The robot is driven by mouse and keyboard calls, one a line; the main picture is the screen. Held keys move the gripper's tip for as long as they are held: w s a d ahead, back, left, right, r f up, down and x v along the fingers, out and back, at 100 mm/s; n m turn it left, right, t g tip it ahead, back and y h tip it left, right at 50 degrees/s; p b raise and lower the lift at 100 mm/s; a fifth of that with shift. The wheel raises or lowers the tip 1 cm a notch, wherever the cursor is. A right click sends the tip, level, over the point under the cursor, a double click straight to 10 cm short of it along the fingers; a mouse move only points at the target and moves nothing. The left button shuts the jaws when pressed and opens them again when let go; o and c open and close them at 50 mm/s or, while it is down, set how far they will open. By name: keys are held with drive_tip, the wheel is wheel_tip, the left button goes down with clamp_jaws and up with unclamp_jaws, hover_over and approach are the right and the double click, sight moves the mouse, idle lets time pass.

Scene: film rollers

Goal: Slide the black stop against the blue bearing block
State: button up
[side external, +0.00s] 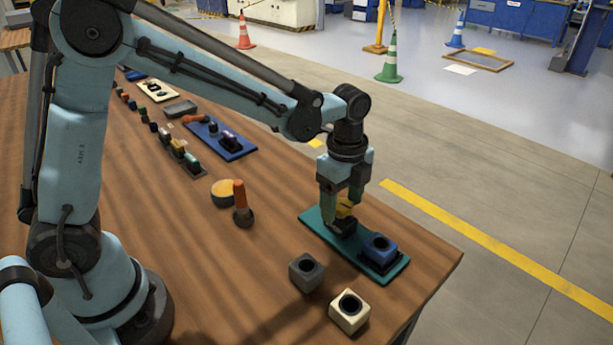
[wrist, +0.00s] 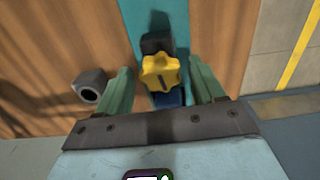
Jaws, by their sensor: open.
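The black stop (side external: 343,228) sits on the teal board (side external: 314,219), with a yellow lobed knob (side external: 345,209) on top. The blue bearing block (side external: 380,247) stands on a dark base at the board's right end, with a gap between it and the stop. In the wrist view the stop (wrist: 157,43) shows beyond the knob (wrist: 160,72), and the blue block (wrist: 168,98) is partly hidden below it. My gripper (side external: 343,200) points down over the stop. Its fingers are open on either side of the knob, apart from it in the wrist view.
A grey block (side external: 306,272) and a cream block (side external: 349,312) with round bores stand in front of the board. The table's right edge is close to the board.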

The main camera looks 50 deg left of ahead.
sight(340, 222)
drive_tip(key=shift+f, duration=2.1)
